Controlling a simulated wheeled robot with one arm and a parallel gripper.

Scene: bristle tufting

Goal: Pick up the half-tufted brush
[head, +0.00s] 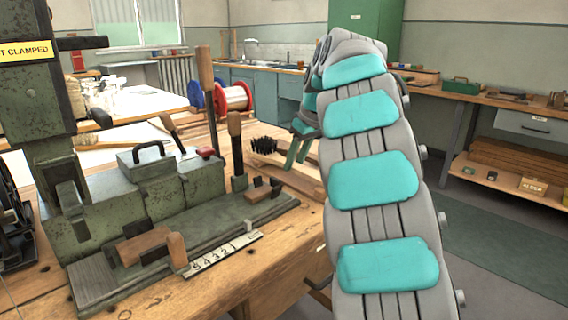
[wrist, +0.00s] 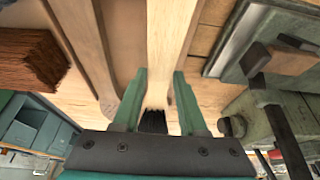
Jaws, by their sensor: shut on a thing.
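My gripper (head: 294,160) is low over the wooden bench, just right of a tuft of black bristles. In the wrist view, my gripper's two green fingers (wrist: 160,76) stand on either side of the half-tufted brush and are shut on it. The brush's pale wooden body (wrist: 170,45) runs up the picture between the fingers. A short patch of black bristles (wrist: 153,121) shows near the gripper's palm. In the head view the black bristles (head: 263,145) show, while my arm and fingers hide part of the brush. I cannot tell whether it touches the bench.
The green tufting machine (head: 150,200) with its clamp parts and a number scale (head: 224,254) stands left of my gripper. Upright wooden-handled tools stand close by. A reddish-brown bristle bundle (wrist: 28,60) lies at left in the wrist view. Wire spools (head: 233,98) stand behind.

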